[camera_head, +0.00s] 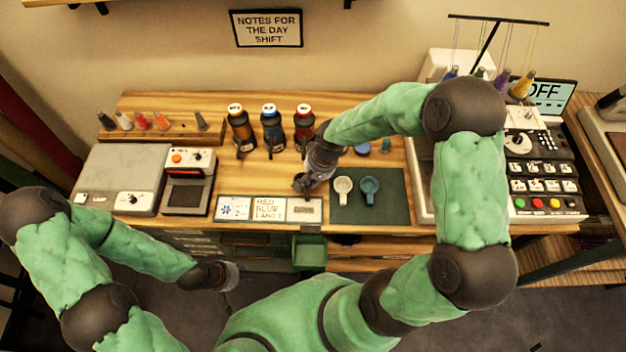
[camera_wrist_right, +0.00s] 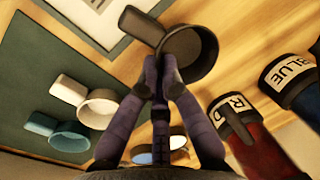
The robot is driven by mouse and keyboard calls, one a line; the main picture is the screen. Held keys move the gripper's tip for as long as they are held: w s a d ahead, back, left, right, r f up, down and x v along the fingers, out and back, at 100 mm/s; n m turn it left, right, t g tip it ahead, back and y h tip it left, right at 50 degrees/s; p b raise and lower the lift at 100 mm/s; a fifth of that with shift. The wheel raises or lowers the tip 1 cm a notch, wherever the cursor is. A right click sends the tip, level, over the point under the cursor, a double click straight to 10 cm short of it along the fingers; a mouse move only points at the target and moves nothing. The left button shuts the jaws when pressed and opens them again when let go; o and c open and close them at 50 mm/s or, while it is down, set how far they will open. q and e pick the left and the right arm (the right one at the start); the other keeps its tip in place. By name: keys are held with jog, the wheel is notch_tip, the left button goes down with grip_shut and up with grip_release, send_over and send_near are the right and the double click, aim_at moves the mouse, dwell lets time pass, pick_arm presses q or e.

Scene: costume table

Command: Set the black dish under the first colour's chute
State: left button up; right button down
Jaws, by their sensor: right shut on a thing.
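The red bottle (camera_head: 304,124) stands behind the gripper, beside the blue bottle (camera_head: 272,134) and a dark bottle (camera_head: 241,134).
A white dish (camera_head: 343,188) and a blue dish (camera_head: 370,187) lie on a dark green mat (camera_head: 395,204). A grey scale-like machine (camera_head: 120,180) and spools (camera_head: 142,121) are at the left.

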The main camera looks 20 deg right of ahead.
jog(key=shift+w+d+f+b, duration=0.1)
jog(key=shift+w+d, duration=0.35)
jog(key=shift+w, duration=0.45)
jog(key=shift+w+d+b, duration=0.1)
jog(key=shift+w+d, duration=0.3)
jog(key=shift+w, duration=0.45)
jog(key=shift+w+d+f+b, duration=0.1)
jog(key=shift+w+d, duration=0.35)
jog(key=shift+w, duration=0.45)
jog(key=shift+w+d, duration=0.1)
jog(key=shift+w, duration=0.1)
jog(key=shift+r, duration=0.1)
jog(key=shift+f+b, duration=0.3)
jog(key=shift+f, duration=0.35)
jog(key=c, duration=1.4)
grip_release()
jog(key=shift+o, duration=0.2)
jog(key=shift+d, duration=0.1)
jog(key=shift+w+r, duration=0.1)
jog(key=shift+r, duration=0.05)
